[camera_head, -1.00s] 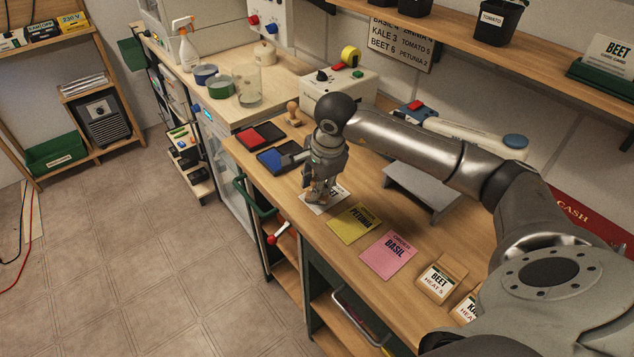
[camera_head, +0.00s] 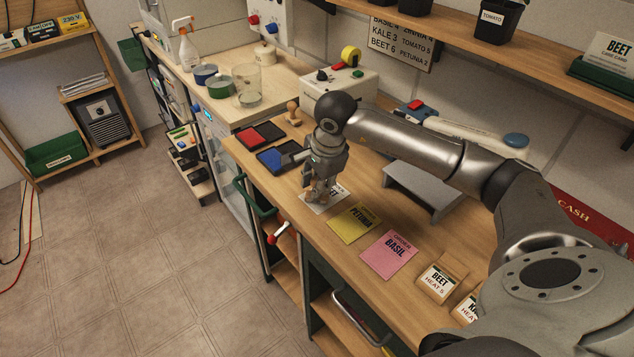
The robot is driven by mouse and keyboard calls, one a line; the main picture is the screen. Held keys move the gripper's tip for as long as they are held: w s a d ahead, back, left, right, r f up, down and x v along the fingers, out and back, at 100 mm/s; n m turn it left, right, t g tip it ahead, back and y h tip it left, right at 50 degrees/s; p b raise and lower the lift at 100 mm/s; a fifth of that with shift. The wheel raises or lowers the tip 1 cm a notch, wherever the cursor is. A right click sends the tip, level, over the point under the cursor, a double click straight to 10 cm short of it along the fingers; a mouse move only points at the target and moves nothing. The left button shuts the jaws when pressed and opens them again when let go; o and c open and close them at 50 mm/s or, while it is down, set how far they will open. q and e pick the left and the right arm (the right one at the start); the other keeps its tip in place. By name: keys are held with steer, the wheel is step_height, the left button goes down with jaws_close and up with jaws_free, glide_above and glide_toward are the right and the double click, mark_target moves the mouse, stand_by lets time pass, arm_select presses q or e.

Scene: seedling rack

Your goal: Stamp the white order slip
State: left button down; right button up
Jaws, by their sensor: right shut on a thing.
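The white order slip (camera_head: 336,200) lies on the wooden bench, its top partly covered by my right gripper; part of the word BEET shows. My right gripper (camera_head: 317,197) points down over the slip and is shut on a small stamp, mostly hidden by the fingers. Whether the stamp touches the paper cannot be told. A second stamp with a wooden handle (camera_head: 293,112) stands behind the ink pads. The red ink pad (camera_head: 262,134) and blue ink pad (camera_head: 270,161) lie open to the left of the gripper. My left gripper is not in view.
A yellow PETUNIA slip (camera_head: 354,224) and a pink BASIL slip (camera_head: 388,255) lie to the right. Beyond them are BEET (camera_head: 437,284) and KALE packets. A grey stand (camera_head: 424,190) is behind. My right arm spans the bench; the bench's front edge is close to the slips.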

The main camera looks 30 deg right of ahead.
steer(key=shift+s+f, duration=0.15)
stand_by(0.3)
steer(key=shift+r+p, duration=0.7)
steer(key=shift+r, duration=0.45)
steer(key=shift+r+p, duration=1.25)
steer(key=shift+r, duration=1.2)
